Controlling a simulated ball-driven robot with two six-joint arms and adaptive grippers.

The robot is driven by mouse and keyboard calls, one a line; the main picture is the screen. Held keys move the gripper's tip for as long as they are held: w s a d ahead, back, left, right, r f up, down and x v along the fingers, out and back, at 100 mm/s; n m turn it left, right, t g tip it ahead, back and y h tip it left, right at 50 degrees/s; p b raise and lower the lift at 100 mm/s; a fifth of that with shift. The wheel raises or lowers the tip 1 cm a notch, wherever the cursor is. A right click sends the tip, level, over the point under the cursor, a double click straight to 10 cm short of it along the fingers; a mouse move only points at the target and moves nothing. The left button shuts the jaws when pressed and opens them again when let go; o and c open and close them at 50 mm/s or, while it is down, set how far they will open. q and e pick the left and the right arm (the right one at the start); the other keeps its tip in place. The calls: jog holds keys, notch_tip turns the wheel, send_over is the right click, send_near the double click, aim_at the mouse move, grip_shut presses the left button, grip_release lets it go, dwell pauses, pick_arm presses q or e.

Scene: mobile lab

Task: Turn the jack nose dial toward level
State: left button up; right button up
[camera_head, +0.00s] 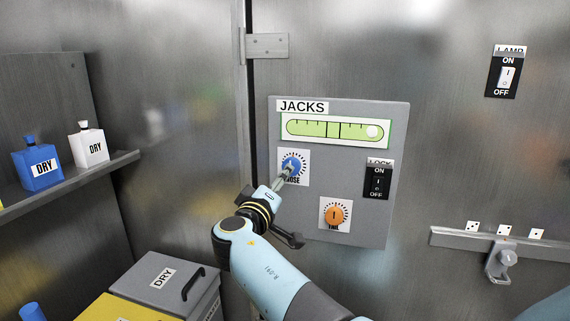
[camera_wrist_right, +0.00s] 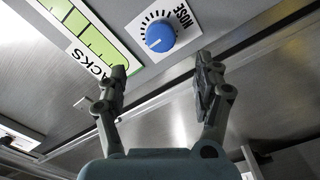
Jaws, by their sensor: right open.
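The grey JACKS panel (camera_head: 400,120) is on the metal wall. Its green level (camera_head: 325,130) has the pale bubble (camera_head: 372,131) near the right end. The blue nose dial (camera_head: 292,164) is below it at left, partly hidden by my right gripper (camera_head: 285,174). In the wrist view the nose dial (camera_wrist_right: 160,36) lies just beyond the open fingertips of my right gripper (camera_wrist_right: 161,70), roughly centred between them. The fingers appear apart from the dial, with nothing held. Part of the level (camera_wrist_right: 88,36) shows there at left. My left gripper is not in view.
The orange tail dial (camera_head: 335,215) and black LOCK switch (camera_head: 377,182) sit close by on the panel. A LAMP switch (camera_head: 508,77) is at upper right, a rail (camera_head: 460,239) below it. Left are a shelf (camera_head: 75,184) with DRY bottles and a grey DRY box (camera_head: 145,270).

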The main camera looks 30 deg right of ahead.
jog(key=b+x, duration=0.1)
jog(key=x, duration=0.9)
jog(key=shift+f, duration=0.1)
jog(key=c, duration=1.2)
